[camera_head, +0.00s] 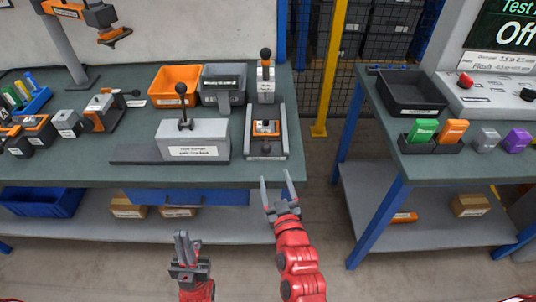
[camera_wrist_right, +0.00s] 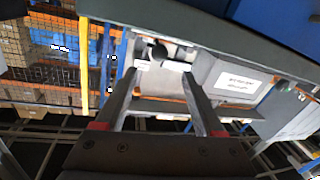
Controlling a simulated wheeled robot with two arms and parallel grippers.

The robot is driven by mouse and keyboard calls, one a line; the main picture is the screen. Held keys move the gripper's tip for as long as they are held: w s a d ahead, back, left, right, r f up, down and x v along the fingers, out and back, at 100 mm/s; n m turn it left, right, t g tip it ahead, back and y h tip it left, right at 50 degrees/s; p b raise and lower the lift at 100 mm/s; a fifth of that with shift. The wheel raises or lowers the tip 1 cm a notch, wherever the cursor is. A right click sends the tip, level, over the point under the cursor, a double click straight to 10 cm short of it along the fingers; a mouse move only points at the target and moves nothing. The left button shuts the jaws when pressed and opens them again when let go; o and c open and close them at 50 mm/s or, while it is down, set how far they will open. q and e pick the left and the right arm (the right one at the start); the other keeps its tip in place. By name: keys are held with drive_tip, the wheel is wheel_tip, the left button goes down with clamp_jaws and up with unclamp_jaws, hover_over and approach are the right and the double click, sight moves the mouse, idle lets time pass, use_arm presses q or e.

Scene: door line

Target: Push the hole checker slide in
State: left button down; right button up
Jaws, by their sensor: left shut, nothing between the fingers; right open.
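A grey fixture (camera_head: 283,150) stands at the front right of the left bench. It has a labelled orange block (camera_head: 266,128) in it and a dark round knob (camera_head: 266,148) at its near end; it looks like the hole checker, though its label is too small to read. How far its slide is in, I cannot tell. My right gripper (camera_head: 277,188) is open and empty, in front of the bench edge and apart from the fixture. In the right wrist view, a dark knob (camera_wrist_right: 157,52) shows beyond and between the open fingers (camera_wrist_right: 162,90). My left gripper (camera_head: 184,240) is shut and empty, low before the bench.
A grey labelled block with a black-knobbed lever (camera_head: 193,140) stands left of the fixture. A knobbed upright device (camera_head: 265,82) stands behind it. Orange (camera_head: 175,85) and grey (camera_head: 222,82) bins are at the back. A gap separates the right bench (camera_head: 450,165).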

sight(267, 153)
drive_tip(key=w, duration=0.3)
drive_tip(key=w+a, duration=0.1)
drive_tip(key=w, duration=0.2)
drive_tip(key=w+a, duration=0.1)
drive_tip(key=w, duration=0.3)
drive_tip(key=shift+p, duration=0.35)
clamp_jaws()
idle(0.8)
